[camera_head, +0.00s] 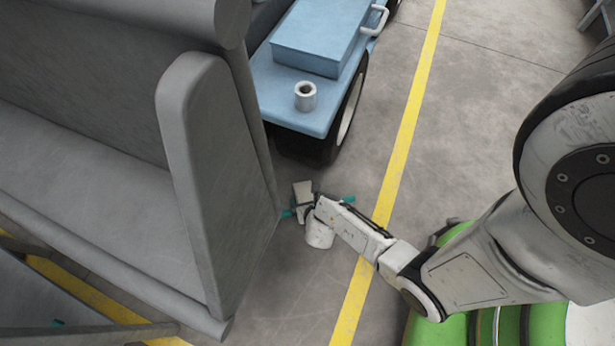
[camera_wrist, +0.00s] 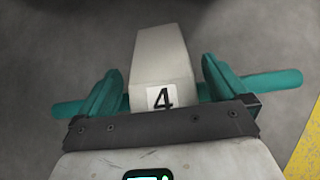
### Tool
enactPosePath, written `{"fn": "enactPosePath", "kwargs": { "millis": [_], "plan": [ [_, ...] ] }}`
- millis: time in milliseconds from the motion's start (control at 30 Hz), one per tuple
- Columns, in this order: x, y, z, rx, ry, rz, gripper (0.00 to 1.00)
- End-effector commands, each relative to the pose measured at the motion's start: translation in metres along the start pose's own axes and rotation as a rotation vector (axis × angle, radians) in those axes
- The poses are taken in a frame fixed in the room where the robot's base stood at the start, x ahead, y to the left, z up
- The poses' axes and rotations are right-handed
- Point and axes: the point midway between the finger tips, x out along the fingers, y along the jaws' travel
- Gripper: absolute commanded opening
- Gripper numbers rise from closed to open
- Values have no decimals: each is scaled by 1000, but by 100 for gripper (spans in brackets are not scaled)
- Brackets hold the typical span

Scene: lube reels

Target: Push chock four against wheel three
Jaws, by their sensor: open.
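Chock four is a pale grey wedge with a black 4 on a white label (camera_wrist: 161,62). In the head view the chock (camera_head: 302,188) is on the floor just in front of a black wheel (camera_head: 350,110) under a blue cart, with a small gap seeming to separate them. No number shows on this wheel, so I cannot tell whether it is wheel three. My gripper (camera_wrist: 160,75) is open, its teal fingers on both sides of the chock. In the head view my gripper (camera_head: 312,205) is low behind it. A teal bar runs crosswise by the fingers.
The blue cart (camera_head: 270,95) carries a box and a small metal cylinder (camera_head: 305,96). A large grey frame (camera_head: 205,160) stands close on the left of my gripper. A yellow floor line (camera_head: 402,140) runs on the right, with clear floor beyond it.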

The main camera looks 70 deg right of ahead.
Motion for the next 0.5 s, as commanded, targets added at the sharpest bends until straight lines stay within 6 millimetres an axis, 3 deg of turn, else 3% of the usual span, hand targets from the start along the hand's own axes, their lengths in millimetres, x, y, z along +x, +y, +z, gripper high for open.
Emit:
{"fn": "enactPosePath", "kwargs": {
  "millis": [200,500],
  "plan": [
    [1,0,1,0,0,0,100],
    [1,0,1,0,0,0,71]
  ]
}}
